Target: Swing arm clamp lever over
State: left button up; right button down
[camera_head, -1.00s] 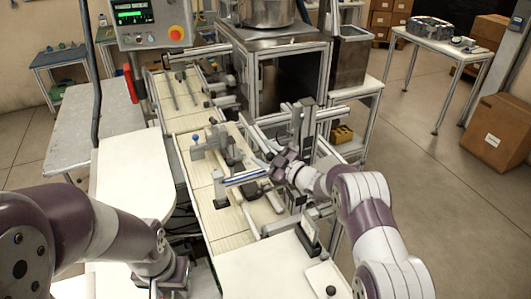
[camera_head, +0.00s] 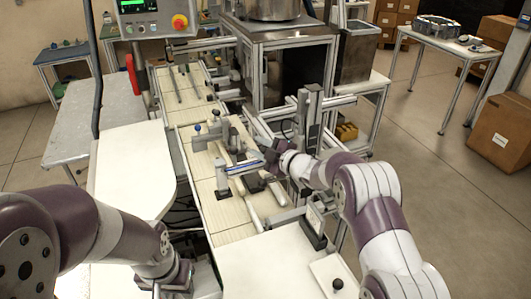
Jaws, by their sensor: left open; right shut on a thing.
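The clamp station sits on the long pale worktop (camera_head: 226,211). A grey clamp body (camera_head: 206,140) with a blue ball and a black knob on top stands at its left. A slim bar with a blue stripe (camera_head: 238,167) extends left from near my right gripper (camera_head: 270,160), over a small dark post (camera_head: 222,183). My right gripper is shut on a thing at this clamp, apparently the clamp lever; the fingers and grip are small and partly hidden. My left gripper (camera_head: 174,284) is open, low at the bottom edge, away from the clamp; its fingertips are hard to make out.
A metal upright (camera_head: 309,120) stands just right of the clamp. A grey-framed machine (camera_head: 280,60) is behind it. A white plate with a black knob (camera_head: 338,284) is at the front right. The white side table (camera_head: 130,170) on the left is clear.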

jog(key=shift+s+a+f+n+h+b, duration=0.25)
jog(key=shift+a+f+n+b, duration=0.25)
jog(key=shift+b, duration=0.4)
jog(key=shift+s+a+f+n+h+b, duration=0.1)
jog(key=shift+a+f+n+h+b, duration=0.2)
jog(key=shift+n+b, duration=0.5)
jog(key=c, duration=0.9)
grip_release()
jog(key=shift+o, duration=0.4)
jog(key=shift+f, duration=0.1)
